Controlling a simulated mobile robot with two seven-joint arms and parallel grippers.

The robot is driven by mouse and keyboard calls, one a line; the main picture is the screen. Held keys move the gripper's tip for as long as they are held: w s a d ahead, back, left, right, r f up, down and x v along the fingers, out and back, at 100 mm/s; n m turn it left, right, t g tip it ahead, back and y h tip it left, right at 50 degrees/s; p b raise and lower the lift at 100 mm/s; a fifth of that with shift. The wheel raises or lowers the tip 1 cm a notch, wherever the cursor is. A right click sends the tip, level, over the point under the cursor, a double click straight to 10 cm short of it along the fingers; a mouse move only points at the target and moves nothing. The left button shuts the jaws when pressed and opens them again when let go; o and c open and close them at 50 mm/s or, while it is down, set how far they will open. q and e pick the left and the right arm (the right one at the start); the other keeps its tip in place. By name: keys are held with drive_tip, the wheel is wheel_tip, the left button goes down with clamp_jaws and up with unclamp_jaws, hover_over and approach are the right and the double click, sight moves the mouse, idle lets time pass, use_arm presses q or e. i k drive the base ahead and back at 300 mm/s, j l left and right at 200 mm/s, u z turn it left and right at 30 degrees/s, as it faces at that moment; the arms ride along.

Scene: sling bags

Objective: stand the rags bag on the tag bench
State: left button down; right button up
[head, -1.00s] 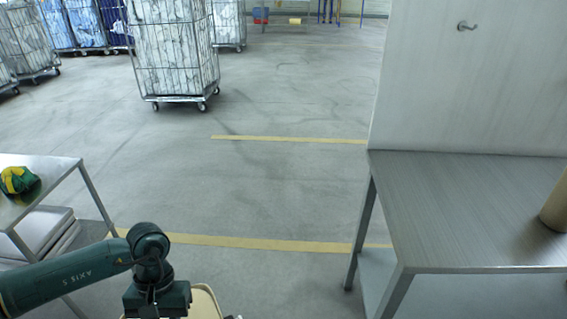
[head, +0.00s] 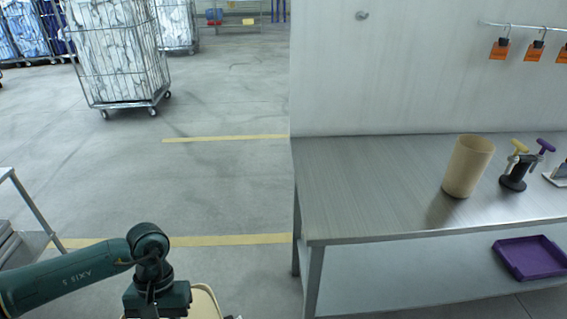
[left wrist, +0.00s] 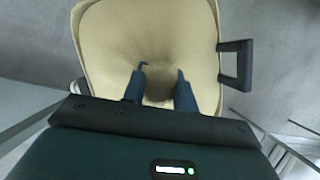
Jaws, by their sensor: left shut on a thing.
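My left gripper (left wrist: 160,88) is shut on a cream bag (left wrist: 115,35), with its dark fingertips pressed into the bag's fabric. In the head view the gripper's own fingers are hidden below my dark green wrist, and only an edge of the bag (head: 207,303) shows at the bottom. No label on the bag is visible. A metal bench (head: 365,185), with orange tags (head: 500,48) hanging from a rail above it, stands at the right; I take it for the tag bench. The bag is in front of the bench and to its left, apart from it. My right gripper is not in view.
On the bench stand a tan cylinder (head: 467,167) and a black holder (head: 514,172) with yellow and purple handles. The bench top's left part is bare. A purple tray (head: 531,258) lies on the lower shelf. A wire cage cart (head: 115,50) stands far back left.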

sight(373, 193)
drive_tip(key=k+l+z, duration=0.15)
drive_tip(key=l, duration=0.2)
drive_tip(key=k+l+z, duration=0.15)
drive_tip(key=l, duration=0.2)
drive_tip(key=k+l+z, duration=0.25)
drive_tip(key=k+l, duration=0.05)
drive_tip(key=l, duration=0.1)
